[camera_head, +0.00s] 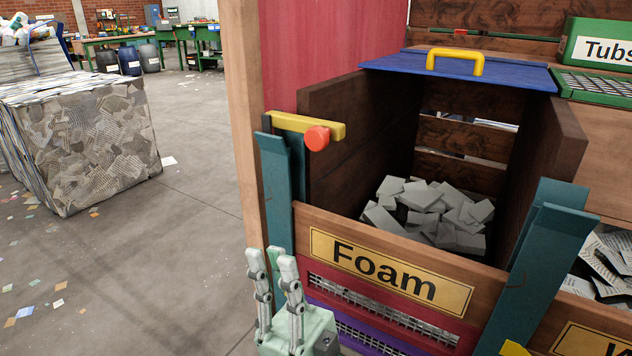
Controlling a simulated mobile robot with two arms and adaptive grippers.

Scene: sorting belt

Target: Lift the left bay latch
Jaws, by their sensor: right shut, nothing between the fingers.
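The left bay latch is a yellow bar (290,122) with a round red knob (317,138) at its right part. It lies roughly level at the top of the left teal upright (275,180) of the Foam bay. The Foam bay has a wooden front board (325,222) with a yellow "Foam" label (390,270). My right gripper (271,263) is at the bottom of the view, fingers pointing up, below and a little left of the latch and apart from it. It is shut and empty. My left gripper is not in view.
Grey-white foam blocks (430,210) lie inside the bay. A blue lid (470,68) with a yellow handle (455,60) is at its top back. Another teal upright (540,270) stands at right.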

